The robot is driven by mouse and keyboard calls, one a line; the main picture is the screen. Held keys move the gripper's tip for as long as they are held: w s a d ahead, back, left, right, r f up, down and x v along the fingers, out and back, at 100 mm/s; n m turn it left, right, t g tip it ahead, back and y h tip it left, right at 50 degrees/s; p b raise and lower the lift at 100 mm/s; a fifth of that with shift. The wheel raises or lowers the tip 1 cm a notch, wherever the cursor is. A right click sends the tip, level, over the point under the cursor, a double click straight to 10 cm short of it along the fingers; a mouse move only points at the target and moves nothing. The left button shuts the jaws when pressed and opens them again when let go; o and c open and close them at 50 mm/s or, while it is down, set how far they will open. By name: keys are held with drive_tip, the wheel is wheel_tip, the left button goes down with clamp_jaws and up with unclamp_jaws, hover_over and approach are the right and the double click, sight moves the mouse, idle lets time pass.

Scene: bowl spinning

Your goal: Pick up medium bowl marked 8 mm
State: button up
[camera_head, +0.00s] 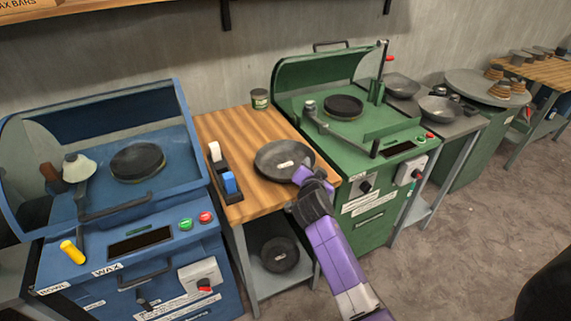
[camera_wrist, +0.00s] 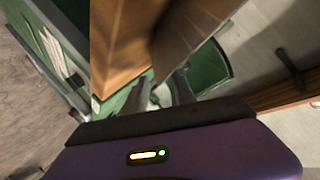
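A grey metal bowl (camera_head: 270,152) with a small white label sits on the wooden tabletop between the blue and green machines. The label is too small to read. My gripper (camera_head: 301,174), on the purple arm, is at the bowl's right front rim and overlaps it in the head view. In the wrist view, two dark fingers (camera_wrist: 162,88) reach toward a grey-brown surface (camera_wrist: 183,32) that looks like part of the bowl. Whether the fingers are apart or closed on the rim is not clear.
A dark bowl (camera_head: 280,254) lies on the shelf below. The blue machine (camera_head: 130,215) and green machine (camera_head: 380,150) flank it closely. More bowls (camera_head: 440,108) stand at right.

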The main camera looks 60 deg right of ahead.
drive_tip(key=shift+x, duration=1.4)
clamp_jaws()
idle(0.4)
